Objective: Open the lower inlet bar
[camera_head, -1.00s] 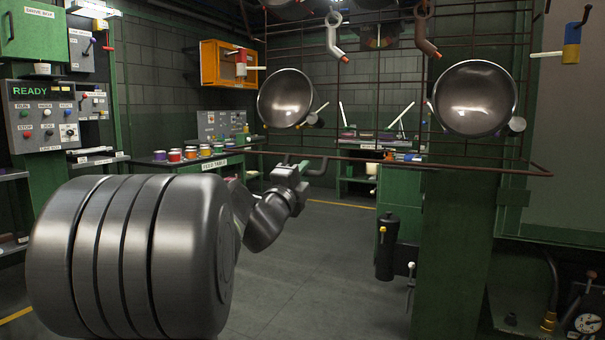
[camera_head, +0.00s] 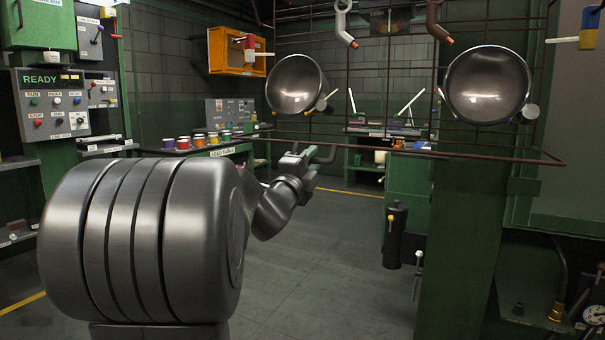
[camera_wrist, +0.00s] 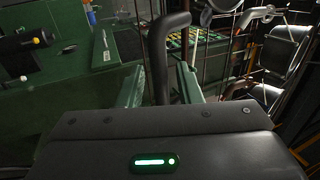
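My gripper (camera_head: 306,160) is in front of the wire rack, below the left pot. In the wrist view its two green fingers (camera_wrist: 162,88) stand apart, with a dark bent rod (camera_wrist: 163,60) between them. The rod bends right at its top; a dark bent piece (camera_head: 326,155) also shows at my gripper in the head view. I cannot tell whether the fingers press on it. A long brown bar (camera_head: 460,155) runs along the rack's lower edge, with a short bent right end. No label tells which bar is the lower inlet bar.
Two shiny pots hang on the rack, a left pot (camera_head: 297,85) and a right pot (camera_head: 486,85). A green post (camera_head: 465,230) stands below the rack, with a black cylinder (camera_head: 395,237) beside it. The feed table (camera_head: 200,153) is behind. Floor between is clear.

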